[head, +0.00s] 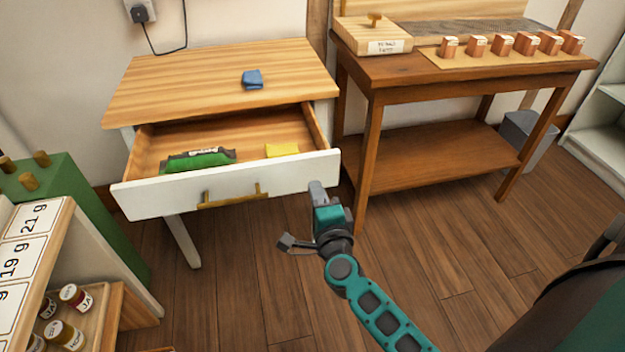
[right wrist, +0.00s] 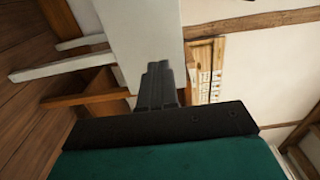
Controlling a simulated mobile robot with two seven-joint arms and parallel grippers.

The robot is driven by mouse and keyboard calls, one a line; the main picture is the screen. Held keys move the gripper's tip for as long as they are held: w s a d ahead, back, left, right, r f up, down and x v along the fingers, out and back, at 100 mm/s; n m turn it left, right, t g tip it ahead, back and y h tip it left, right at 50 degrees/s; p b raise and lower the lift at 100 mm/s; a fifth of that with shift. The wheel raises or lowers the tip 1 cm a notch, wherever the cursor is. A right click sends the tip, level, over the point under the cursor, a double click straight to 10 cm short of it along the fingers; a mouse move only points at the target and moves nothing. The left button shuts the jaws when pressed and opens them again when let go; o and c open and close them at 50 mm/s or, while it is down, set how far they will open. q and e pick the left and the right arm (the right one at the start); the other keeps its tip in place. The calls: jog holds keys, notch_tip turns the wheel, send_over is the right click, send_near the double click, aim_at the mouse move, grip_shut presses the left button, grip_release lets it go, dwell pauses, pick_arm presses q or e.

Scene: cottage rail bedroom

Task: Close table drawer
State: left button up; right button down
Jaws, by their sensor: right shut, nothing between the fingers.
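The wood-topped table (head: 200,82) stands against the wall at the upper left of the head view. Its drawer (head: 150,200) has a white front with a brass handle (head: 232,197) and is pulled well open. A green packet (head: 203,160) and a yellow item (head: 282,150) lie in the drawer. My right gripper (head: 317,190) is shut and empty. In the head view it appears just below the right end of the drawer front; I cannot tell whether it touches. In the right wrist view its fingers (right wrist: 161,82) point toward a white panel (right wrist: 150,40). My left gripper is not in view.
A blue folded cloth (head: 252,79) lies on the table top. A brown wooden bench (head: 440,75) with several small boxes stands to the right. A green cabinet (head: 75,205) and a jar shelf (head: 95,310) stand at the left. Bare wooden floor (head: 240,290) lies in front of the drawer.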

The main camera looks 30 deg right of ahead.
aim_at(309, 170)
jog(key=x, duration=0.4)
jog(key=shift+w, duration=0.15)
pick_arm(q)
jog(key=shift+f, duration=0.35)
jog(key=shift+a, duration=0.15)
pick_arm(e)
jog(key=shift+w, duration=0.1)
